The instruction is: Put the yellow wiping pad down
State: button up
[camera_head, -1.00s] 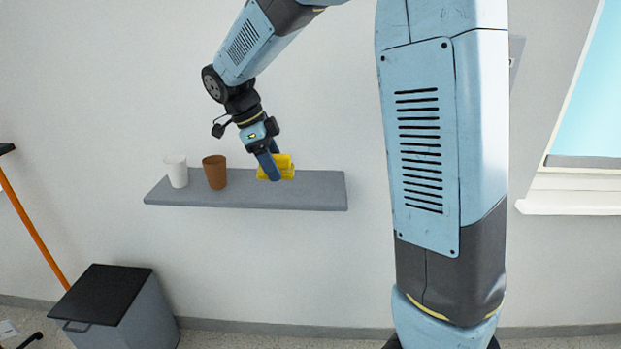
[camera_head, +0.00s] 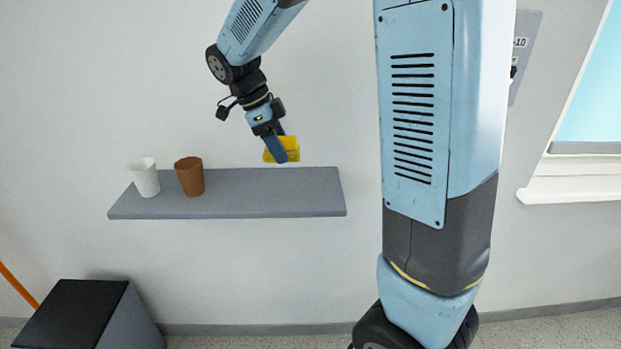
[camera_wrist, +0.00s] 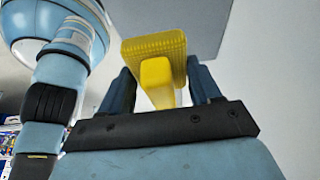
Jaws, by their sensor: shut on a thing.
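The yellow wiping pad (camera_head: 290,147) is between the blue fingers of my gripper (camera_head: 278,150) in the head view. My gripper is shut on it. In the head view the pad appears just above the back edge of the grey wall shelf (camera_head: 270,193), with no visible contact. The wrist view shows the pad's ribbed yellow head and narrower grip (camera_wrist: 155,65) between the two fingers (camera_wrist: 160,90). A grey surface lies behind it there.
A white cup (camera_head: 144,178) and a brown cup (camera_head: 190,177) stand at the shelf's left end. The shelf's middle and right are clear. A dark-lidded bin (camera_head: 75,312) stands below left. A grey panel (camera_head: 526,50) is partly hidden behind my arm at right.

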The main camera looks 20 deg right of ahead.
send_near(317, 188)
jog(key=shift+s+d+f, duration=0.4)
jog(key=shift+f, duration=0.1)
jog(key=shift+d+f, duration=0.6)
jog(key=shift+f, duration=0.1)
jog(key=shift+d+f, duration=0.1)
jog(key=shift+f, duration=1.6)
jog(key=o, duration=1.2)
